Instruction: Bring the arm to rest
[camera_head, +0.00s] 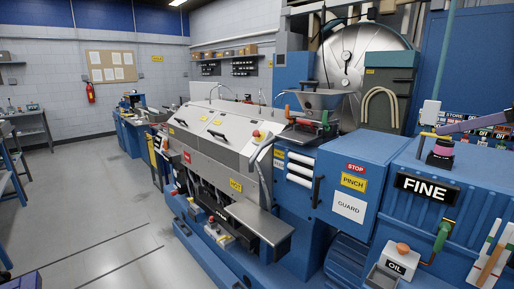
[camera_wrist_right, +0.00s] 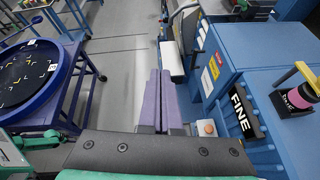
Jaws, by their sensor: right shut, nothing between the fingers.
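My right gripper (camera_head: 443,129) comes in from the right edge in the head view, its purple fingers pointing left. The fingers look pressed together with nothing between them, and the right wrist view shows the same shut pair (camera_wrist_right: 159,76). In the head view the fingertips appear just above and beside a pink and black knob (camera_head: 440,150) with a yellow handle. In the right wrist view that knob (camera_wrist_right: 298,97) stands well to the right of the fingers, apart from them. My left gripper is not in view.
A blue cabinet labelled FINE (camera_head: 424,188) stands below the gripper, with a box marked OIL (camera_head: 396,266) at its front. A blue guard box (camera_head: 350,190) is to its left. A purple cart with a round blue tray (camera_wrist_right: 52,80) stands left in the wrist view. Grey floor (camera_head: 80,205) is open.

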